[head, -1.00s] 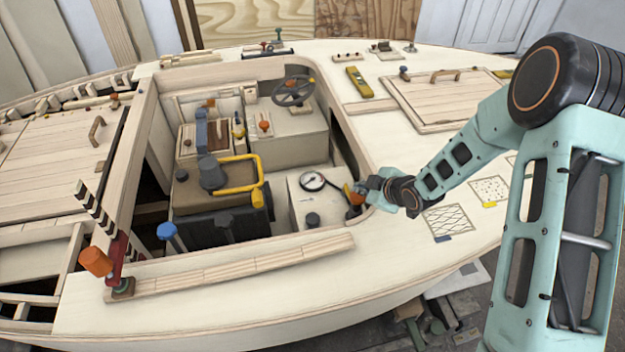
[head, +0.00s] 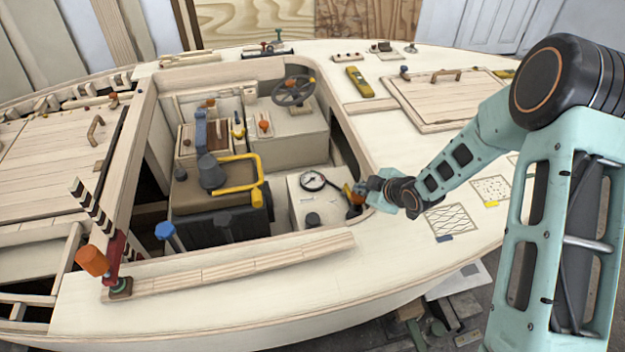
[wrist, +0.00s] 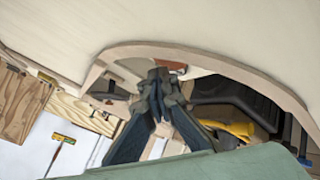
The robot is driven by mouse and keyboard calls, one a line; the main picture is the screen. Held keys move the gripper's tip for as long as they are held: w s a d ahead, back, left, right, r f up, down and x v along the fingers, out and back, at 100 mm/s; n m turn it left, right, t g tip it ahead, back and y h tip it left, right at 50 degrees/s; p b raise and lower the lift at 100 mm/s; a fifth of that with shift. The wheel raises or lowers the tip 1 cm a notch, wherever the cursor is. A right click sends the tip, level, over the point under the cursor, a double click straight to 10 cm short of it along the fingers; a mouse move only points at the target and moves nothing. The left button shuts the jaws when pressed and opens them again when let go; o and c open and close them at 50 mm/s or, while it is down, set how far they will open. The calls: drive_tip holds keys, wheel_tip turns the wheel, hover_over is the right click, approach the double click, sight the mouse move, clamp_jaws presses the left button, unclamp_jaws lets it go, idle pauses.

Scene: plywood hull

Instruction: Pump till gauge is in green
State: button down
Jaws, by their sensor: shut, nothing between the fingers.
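The gauge (head: 313,180) is a round white dial with a dark rim, on a pale box inside the cockpit well. Its needle is too small to read, and I cannot make out a green zone. An orange-topped part (head: 353,194), perhaps the pump handle, stands right of the gauge at the well's edge. My gripper (head: 362,189) is at its right side; whether they touch is unclear. In the wrist view my gripper (wrist: 158,74) is shut and empty, with an orange-brown piece (wrist: 174,67) just beyond the fingertips.
The well's wooden rim (head: 352,150) runs close to my gripper. A yellow bent handle (head: 238,188), a blue-knobbed lever (head: 166,231) and a steering wheel (head: 293,91) are in the well. An orange-knobbed lever (head: 93,261) stands at front left.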

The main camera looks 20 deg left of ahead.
sight(363, 201)
drive_tip(key=shift+s+d+f+b, duration=0.15)
drive_tip(key=shift+d+f+b, duration=0.1)
drive_tip(key=shift+f+b, duration=0.2)
drive_tip(key=shift+s+d+f+b, duration=0.15)
drive_tip(key=shift+d+f+b, duration=0.15)
drive_tip(key=shift+f, duration=0.25)
drive_tip(key=shift+s+f+b, duration=0.25)
drive_tip(key=shift+f+b, duration=0.35)
drive_tip(key=shift+b, duration=0.25)
drive_tip(key=shift+s+f+b, duration=0.2)
drive_tip(key=shift+f+b, duration=0.35)
drive_tip(key=shift+b, duration=0.25)
idle(1.3)
drive_tip(key=shift+r, duration=0.1)
drive_tip(key=shift+w+d+r+p, duration=0.1)
drive_tip(key=shift+d+r+p, duration=0.05)
drive_tip(key=shift+r+p, duration=0.15)
idle(0.4)
drive_tip(key=r+p, duration=0.3)
drive_tip(key=shift+w+r, duration=0.1)
drive_tip(key=shift+w, duration=0.3)
wheel_tip(363, 201, up, 3)
drive_tip(key=shift+s+f+p, duration=0.1)
drive_tip(key=shift+p, duration=0.8)
drive_tip(key=shift+a, duration=0.2)
